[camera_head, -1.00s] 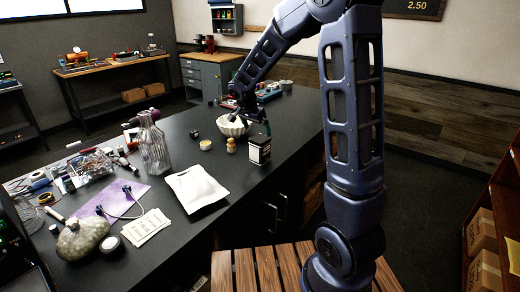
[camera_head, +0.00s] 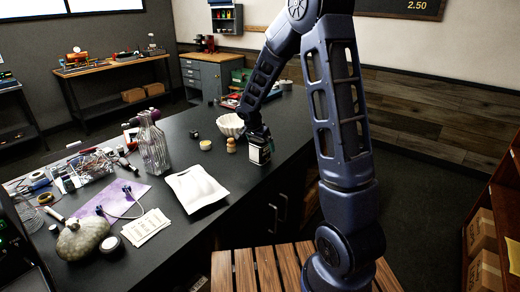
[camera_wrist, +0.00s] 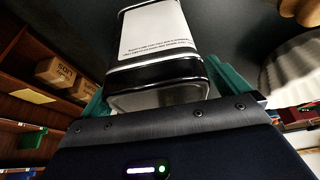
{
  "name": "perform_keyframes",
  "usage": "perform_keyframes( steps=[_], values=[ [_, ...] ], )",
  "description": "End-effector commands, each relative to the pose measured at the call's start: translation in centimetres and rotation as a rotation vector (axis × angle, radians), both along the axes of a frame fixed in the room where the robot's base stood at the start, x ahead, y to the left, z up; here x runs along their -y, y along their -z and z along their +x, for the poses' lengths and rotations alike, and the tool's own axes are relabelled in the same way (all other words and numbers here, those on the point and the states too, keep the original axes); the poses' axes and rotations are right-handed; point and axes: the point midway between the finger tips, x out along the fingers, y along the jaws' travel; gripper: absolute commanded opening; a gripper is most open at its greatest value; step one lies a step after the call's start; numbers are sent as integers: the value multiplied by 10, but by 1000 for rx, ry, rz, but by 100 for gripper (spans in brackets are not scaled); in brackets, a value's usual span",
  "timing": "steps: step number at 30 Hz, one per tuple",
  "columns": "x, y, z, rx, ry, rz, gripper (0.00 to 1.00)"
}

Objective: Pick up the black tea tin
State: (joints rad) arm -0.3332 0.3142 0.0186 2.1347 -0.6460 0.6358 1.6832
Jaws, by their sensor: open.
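The black tea tin (camera_head: 259,154) stands upright near the right edge of the dark counter (camera_head: 215,235), with a pale label on its side. My gripper (camera_head: 259,136) is at the top of the tin. In the wrist view the tin (camera_wrist: 158,75) is large and close, its white printed label above and black band below. The green fingers of my gripper (camera_wrist: 160,88) show on both sides of the tin, open around it. Whether a finger touches the tin cannot be told.
A white fluted bowl (camera_head: 231,126) stands just left of the tin, and also shows in the wrist view (camera_wrist: 290,72). A small wooden figure (camera_head: 231,146) and a yellow-topped jar (camera_head: 205,145) are close by. Wooden slats (camera_head: 262,270) are below.

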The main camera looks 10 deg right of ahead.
Motion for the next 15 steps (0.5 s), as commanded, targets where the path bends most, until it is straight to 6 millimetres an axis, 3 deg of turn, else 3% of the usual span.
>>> perform_keyframes(
  steps=[6,15],
  values=[
    [0,1,0,1,0,1,100],
    [0,1,1,2,-1,1,45]
  ],
)
